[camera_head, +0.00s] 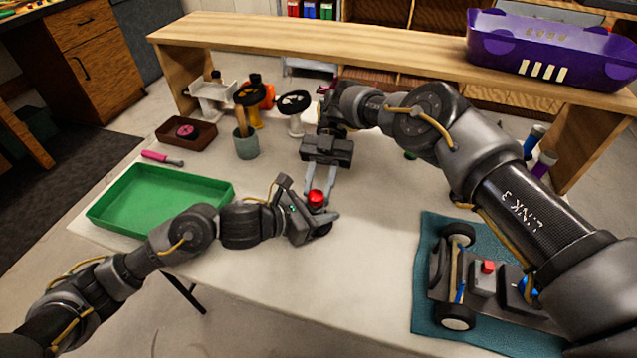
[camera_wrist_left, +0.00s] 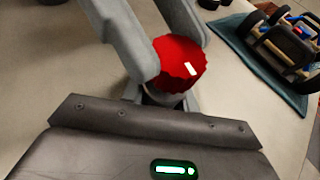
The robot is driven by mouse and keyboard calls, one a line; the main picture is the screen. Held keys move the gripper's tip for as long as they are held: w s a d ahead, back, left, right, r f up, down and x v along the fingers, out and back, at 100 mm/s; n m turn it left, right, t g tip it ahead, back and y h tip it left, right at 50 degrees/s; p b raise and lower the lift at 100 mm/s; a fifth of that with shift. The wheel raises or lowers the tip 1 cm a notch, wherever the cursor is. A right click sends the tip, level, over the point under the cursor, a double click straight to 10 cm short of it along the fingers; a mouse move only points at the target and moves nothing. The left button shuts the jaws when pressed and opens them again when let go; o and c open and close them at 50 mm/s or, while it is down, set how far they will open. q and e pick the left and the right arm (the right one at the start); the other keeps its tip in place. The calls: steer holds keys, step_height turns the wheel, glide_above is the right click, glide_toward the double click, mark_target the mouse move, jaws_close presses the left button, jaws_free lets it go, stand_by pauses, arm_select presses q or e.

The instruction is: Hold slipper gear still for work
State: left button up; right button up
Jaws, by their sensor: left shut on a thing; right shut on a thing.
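A red ridged round piece (camera_head: 316,198) is between my two grippers near the table's middle. It shows from close by in the left wrist view (camera_wrist_left: 180,64), on top of a dark round part (camera_wrist_left: 160,97) mostly hidden below it. I take this dark part for the slipper gear. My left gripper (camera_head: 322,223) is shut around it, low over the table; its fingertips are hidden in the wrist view. My right gripper (camera_head: 318,190) points down from above, its grey fingers on either side of the red piece and shut on it.
A green tray (camera_head: 160,198) is at the left. A car chassis (camera_head: 485,280) lies on a teal mat (camera_head: 425,310) at the right. A brown tray (camera_head: 187,133), a cup of tools (camera_head: 245,145) and a pink-handled tool (camera_head: 162,158) stand farther back. A wooden shelf (camera_head: 370,45) spans the back.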

steer(key=shift+w+d, duration=0.1)
steer(key=o, duration=1)
steer(key=shift+r, duration=0.1)
step_height(320, 180, up, 10)
